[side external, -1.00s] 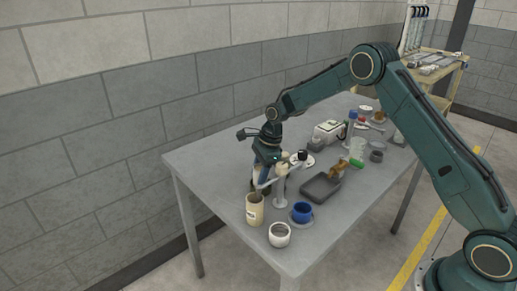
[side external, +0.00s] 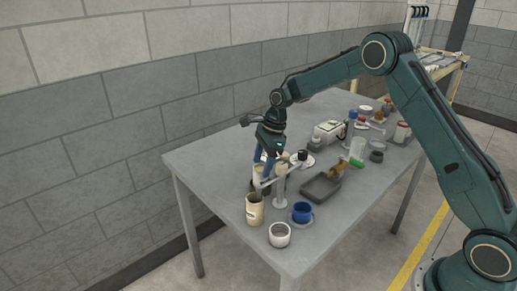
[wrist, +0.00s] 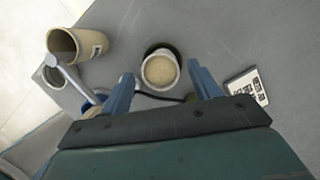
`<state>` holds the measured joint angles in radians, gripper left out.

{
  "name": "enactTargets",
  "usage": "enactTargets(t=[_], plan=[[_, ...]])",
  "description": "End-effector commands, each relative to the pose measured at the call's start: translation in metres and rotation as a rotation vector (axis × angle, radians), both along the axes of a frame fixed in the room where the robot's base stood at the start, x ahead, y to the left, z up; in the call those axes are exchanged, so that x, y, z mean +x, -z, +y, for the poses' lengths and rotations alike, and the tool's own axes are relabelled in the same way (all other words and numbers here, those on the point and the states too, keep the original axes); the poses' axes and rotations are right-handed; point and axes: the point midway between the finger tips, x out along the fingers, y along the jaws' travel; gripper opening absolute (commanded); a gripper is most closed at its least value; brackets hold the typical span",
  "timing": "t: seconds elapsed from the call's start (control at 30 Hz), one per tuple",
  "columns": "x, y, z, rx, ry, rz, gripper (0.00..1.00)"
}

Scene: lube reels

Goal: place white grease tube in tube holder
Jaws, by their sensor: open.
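The white grease tube, cream-coloured with a round end, shows end-on in the wrist view (wrist: 160,71). It stands upright between the fingers in the side view (side external: 259,172). A dark green round rim, apparently the tube holder (wrist: 178,53), surrounds part of the tube's end; the holder's dark body shows below it in the side view (side external: 260,188). The tube seems to stand inside it, but its lower end is hidden. My gripper (wrist: 166,85) is open, with one blue finger on each side of the tube and visible gaps. In the side view my gripper (side external: 266,165) points down above the holder.
An open beige canister (side external: 254,210) stands close in front. A white stand with an arm (side external: 280,190) is just right of the holder. A printed label card (wrist: 246,88) lies beside the gripper.

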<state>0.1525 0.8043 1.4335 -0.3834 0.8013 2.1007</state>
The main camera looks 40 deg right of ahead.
Motion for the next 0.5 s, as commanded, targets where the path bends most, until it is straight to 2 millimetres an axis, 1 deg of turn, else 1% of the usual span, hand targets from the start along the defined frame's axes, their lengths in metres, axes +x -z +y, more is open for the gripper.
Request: enactTargets(t=[0.03,0.3,0.5], plan=[[0.0,-0.01,-0.003,-0.001,0.002,-0.005,0.62],[-0.005,-0.051,-0.014,-0.001,0.002,-0.003,0.62],[-0.007,-0.07,-0.019,0.0,0.002,-0.003,0.62]])
